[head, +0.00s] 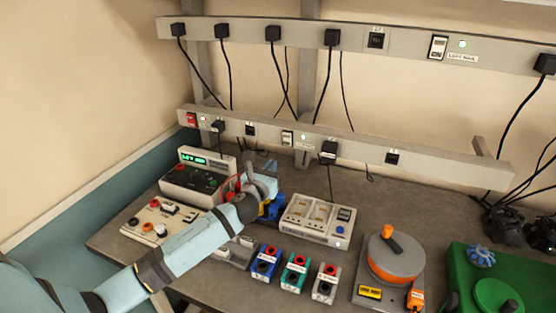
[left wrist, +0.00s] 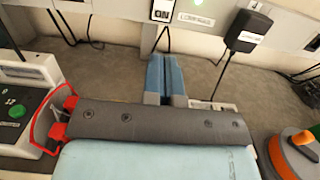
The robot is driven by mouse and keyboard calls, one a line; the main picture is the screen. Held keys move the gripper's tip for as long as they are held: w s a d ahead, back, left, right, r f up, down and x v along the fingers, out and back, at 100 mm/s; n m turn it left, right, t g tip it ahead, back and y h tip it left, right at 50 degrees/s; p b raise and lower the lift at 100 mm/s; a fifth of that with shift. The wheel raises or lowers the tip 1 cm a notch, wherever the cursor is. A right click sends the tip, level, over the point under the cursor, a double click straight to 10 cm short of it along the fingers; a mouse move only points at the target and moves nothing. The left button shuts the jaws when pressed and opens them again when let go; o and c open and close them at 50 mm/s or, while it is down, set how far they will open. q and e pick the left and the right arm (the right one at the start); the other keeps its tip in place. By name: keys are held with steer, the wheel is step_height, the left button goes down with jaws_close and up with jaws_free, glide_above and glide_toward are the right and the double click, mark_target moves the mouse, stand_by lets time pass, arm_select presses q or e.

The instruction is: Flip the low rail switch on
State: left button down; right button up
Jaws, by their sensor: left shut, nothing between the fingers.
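The low rail (head: 345,150) runs along the wall just above the bench. A white switch (head: 287,138) sits on it, with a small green lamp (head: 303,137) beside it. In the left wrist view the switch (left wrist: 163,10) is cut by the top edge; its face reads "ON", and the lamp (left wrist: 201,2) glows green. My left gripper (head: 271,165) is over the bench, below and in front of the rail. In the left wrist view its blue fingers (left wrist: 165,62) are shut with nothing between them, pointing toward the rail below the switch, apart from it. My right gripper is out of view.
A black plug adapter (left wrist: 248,30) hangs right of the switch. A red switch (head: 191,119) is at the rail's left end. The upper rail (head: 400,42) carries plugs and another white switch (head: 438,46). Consoles, including a white one (head: 315,220), crowd the bench.

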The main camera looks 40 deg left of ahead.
arm_select(q)
steer(key=v, duration=0.3)
steer(key=shift+s+d, duration=0.1)
steer(key=shift+s, duration=0.15)
